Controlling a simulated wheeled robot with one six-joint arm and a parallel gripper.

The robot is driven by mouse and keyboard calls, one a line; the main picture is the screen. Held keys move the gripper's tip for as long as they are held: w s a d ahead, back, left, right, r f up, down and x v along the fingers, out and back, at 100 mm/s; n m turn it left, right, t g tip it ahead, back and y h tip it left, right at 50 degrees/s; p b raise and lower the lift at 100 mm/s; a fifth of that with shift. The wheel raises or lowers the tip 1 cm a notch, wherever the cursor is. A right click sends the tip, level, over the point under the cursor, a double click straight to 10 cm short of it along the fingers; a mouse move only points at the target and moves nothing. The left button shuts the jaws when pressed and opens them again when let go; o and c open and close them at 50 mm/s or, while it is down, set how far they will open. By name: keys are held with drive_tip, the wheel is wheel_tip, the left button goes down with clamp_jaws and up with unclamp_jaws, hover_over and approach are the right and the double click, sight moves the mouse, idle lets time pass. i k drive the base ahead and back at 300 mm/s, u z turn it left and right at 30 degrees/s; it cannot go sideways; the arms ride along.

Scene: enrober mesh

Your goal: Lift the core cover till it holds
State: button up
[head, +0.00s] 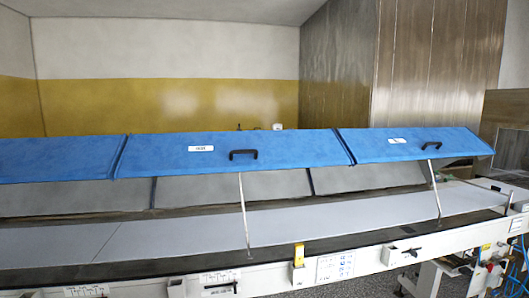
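Several blue covers run in a row along the machine in the head view. The middle cover (275,155) has a white label and a black handle (243,154). The right cover (375,150) also has a white label and a black handle (432,146). A left cover (60,158) is cut off by the picture edge. The label writing is too small to read surely, so I cannot tell which is the core cover. All these covers stand raised above the bed. Thin rods stand under the middle cover (245,215) and the right cover (435,190). My gripper is not in view.
A pale grey belt (190,228) lies below the covers. The machine's white front rail (265,277) carries a yellow-topped bracket (298,254) and latches. Small equipment (487,270) stands at the lower right. Grey floor shows in front of the rail.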

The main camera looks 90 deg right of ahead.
sight(191, 169)
drive_tip(key=z, duration=2.5)
drive_tip(key=i, duration=0.5)
drive_tip(key=u, duration=0.25)
